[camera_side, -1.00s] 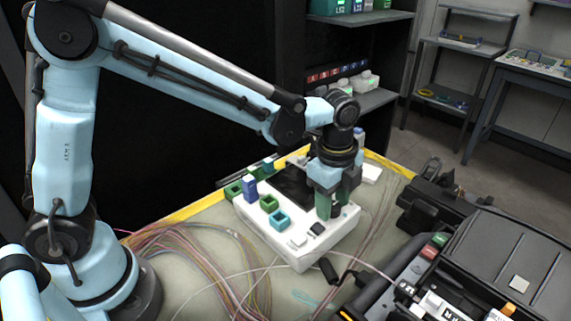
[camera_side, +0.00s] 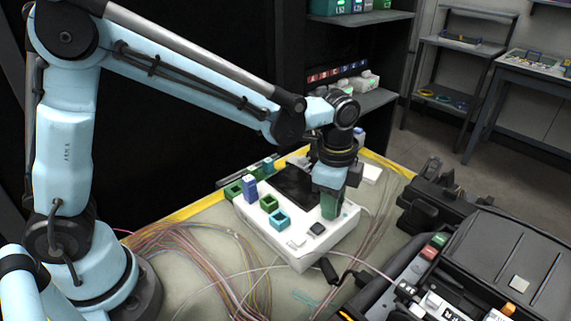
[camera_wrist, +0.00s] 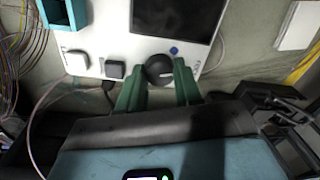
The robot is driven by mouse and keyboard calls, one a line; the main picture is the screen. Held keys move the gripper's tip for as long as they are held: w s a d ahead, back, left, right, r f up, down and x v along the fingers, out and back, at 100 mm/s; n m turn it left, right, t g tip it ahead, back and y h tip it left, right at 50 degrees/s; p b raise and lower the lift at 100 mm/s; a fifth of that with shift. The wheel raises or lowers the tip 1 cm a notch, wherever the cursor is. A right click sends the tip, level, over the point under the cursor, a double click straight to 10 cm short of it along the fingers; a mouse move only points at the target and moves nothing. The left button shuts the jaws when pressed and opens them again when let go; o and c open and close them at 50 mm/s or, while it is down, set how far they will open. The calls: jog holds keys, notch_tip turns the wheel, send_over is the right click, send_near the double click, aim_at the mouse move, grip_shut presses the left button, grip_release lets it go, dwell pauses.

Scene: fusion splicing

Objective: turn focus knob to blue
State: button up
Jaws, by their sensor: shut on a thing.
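The focus knob (camera_wrist: 158,68) is a round black knob on the white device, seen in the wrist view. A blue dot (camera_wrist: 174,50) is printed on the panel, just up and right of the knob. A pale line shows on the knob, but I cannot tell exactly where it points. My gripper (camera_wrist: 158,78) has its two green fingers on either side of the knob, shut on it. In the side view my gripper (camera_side: 330,208) points down at the near right part of the white device (camera_side: 297,258) and hides the knob.
A dark screen (camera_wrist: 172,18) and two square buttons, one black (camera_wrist: 115,69) and one white (camera_wrist: 76,61), are close to the knob. Green and teal open blocks (camera_side: 279,220) stand on the device. A black case (camera_side: 490,265) lies to the right, and loose fibres (camera_side: 215,255) to the left.

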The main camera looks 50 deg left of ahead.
jog(key=n, duration=0.4)
jog(key=shift+n, duration=1.9)
jog(key=o, duration=1)
jog(key=shift+o, duration=0.2)
notch_tip(320, 180, up, 12)
jog(key=shift+s, duration=0.4)
